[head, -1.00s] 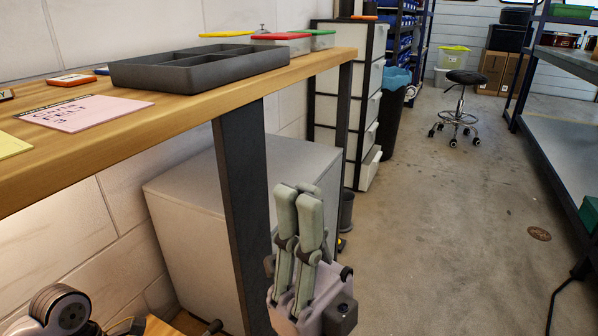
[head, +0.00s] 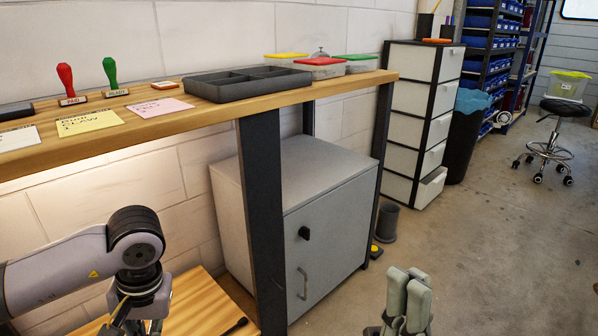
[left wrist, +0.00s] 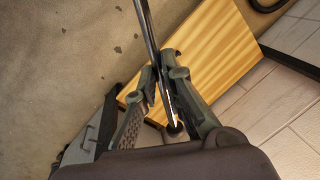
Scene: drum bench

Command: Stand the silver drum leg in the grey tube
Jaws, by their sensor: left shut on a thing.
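In the left wrist view, my left gripper (left wrist: 168,92) is shut on the silver drum leg (left wrist: 147,28), a thin shiny rod running from the top edge down between the fingers. Part of the leg is hidden by the fingers. In the head view my left gripper (head: 135,322) is at the bottom edge, cut off, and the leg cannot be made out there. My right gripper (head: 409,285) is at the bottom right with its two fingers together and nothing visible between them. A grey upright cylinder (head: 386,223) stands on the floor; I cannot tell whether it is the grey tube.
A wooden bench (head: 215,112) holds a dark compartment tray (head: 215,92), cards and stamps. Under it stand a grey cabinet (head: 335,235) and a low wooden surface (head: 205,305). A drawer unit (head: 415,130) and a black bin (head: 466,140) stand behind.

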